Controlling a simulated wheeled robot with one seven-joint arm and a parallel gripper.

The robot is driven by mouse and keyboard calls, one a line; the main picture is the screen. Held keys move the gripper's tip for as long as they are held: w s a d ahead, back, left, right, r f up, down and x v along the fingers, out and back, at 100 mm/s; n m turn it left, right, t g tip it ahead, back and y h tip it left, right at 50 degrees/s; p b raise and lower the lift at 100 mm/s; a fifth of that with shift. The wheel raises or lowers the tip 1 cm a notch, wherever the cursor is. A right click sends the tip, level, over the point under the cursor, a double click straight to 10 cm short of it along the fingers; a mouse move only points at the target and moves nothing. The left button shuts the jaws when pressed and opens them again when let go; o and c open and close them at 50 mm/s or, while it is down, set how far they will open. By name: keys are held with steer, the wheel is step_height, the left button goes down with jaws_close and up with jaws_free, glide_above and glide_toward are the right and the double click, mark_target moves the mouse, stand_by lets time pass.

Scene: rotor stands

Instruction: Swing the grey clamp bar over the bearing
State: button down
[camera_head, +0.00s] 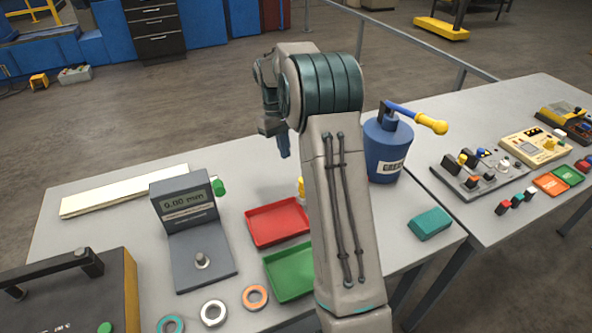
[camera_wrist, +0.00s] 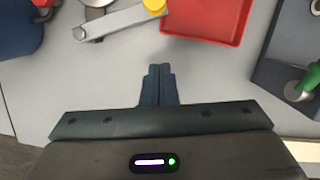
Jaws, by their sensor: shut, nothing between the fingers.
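The grey clamp bar (camera_wrist: 115,22) lies at the top of the wrist view, slanting up to the right, with a yellow knob (camera_wrist: 154,5) at its right end. A round metal part (camera_wrist: 97,2) shows at the top edge beside the bar; I cannot tell whether it is the bearing. In the head view my arm hides the bar, and only a bit of the yellow knob (camera_head: 301,187) shows. My gripper (camera_wrist: 158,70) is shut and empty, apart from the bar and knob.
A red tray (camera_head: 276,223) and a green tray (camera_head: 290,273) lie left of my arm. A gauge stand (camera_head: 187,231) stands further left. Loose rings (camera_head: 213,313) lie in front. A blue grease can (camera_head: 388,150) with a lever stands right of my arm.

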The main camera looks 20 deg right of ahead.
steer(key=s+d+f+p, duration=0.1)
steer(key=s+f+p, duration=0.1)
steer(key=s+f, duration=0.2)
steer(key=shift+s+d+f, duration=0.15)
steer(key=shift+s+f, duration=0.25)
steer(key=shift+s, duration=0.15)
steer(key=shift+s, duration=0.1)
